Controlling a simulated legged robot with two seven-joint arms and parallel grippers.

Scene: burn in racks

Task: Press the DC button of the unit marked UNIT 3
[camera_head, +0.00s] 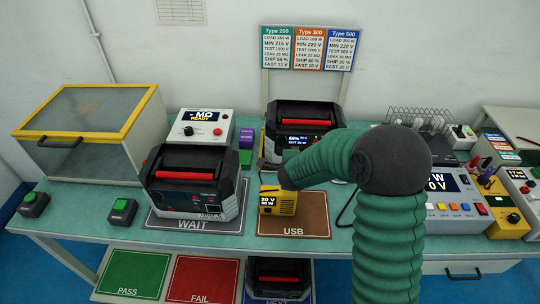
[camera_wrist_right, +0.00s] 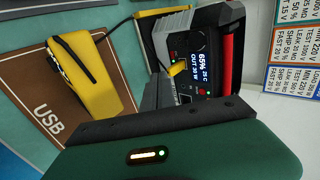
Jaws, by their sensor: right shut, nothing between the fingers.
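A black power unit with a red handle (camera_head: 298,130) stands at the back centre, its lit screen facing me. In the right wrist view this unit (camera_wrist_right: 200,60) shows a screen reading about 65%, 25 C, OUT 30 W, with a yellow plug in its panel. A second unit with a red handle (camera_head: 192,180) sits on the WAIT mat. A third unit (camera_head: 278,280) is below the table, partly cut off. I cannot read a UNIT 3 mark or a DC label. My right gripper (camera_wrist_right: 158,92) is shut and empty, apart in front of the back unit's panel. My left gripper is out of view.
A yellow load box (camera_head: 278,200) with a cable stands on the brown USB mat (camera_head: 315,215). A clear-lidded box (camera_head: 85,130) is at left, with two green buttons before it. Instruments (camera_head: 455,200) crowd the right. Type cards (camera_head: 308,48) hang behind.

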